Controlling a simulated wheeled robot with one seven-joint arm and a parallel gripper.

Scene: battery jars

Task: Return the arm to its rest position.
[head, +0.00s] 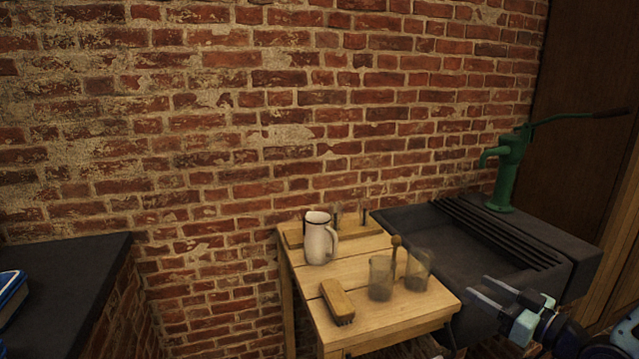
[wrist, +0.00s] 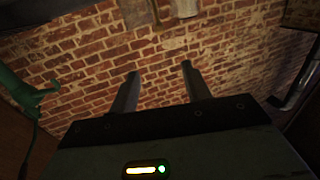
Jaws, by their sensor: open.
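My gripper (head: 482,293) is at the lower right in the head view, in front of the dark sink. Its two fingers are apart with nothing between them. In the wrist view my gripper (wrist: 157,80) also shows two spread fingers, with the brick wall beyond them. My arm runs off the lower right corner of the head view.
A wooden table (head: 385,325) holds a white jug (head: 319,240), a brush (head: 337,301), and two glass jars (head: 381,278) (head: 418,270). A dark sink (head: 425,240) with a green pump (head: 507,170) stands right. A dark counter (head: 65,275) is at left.

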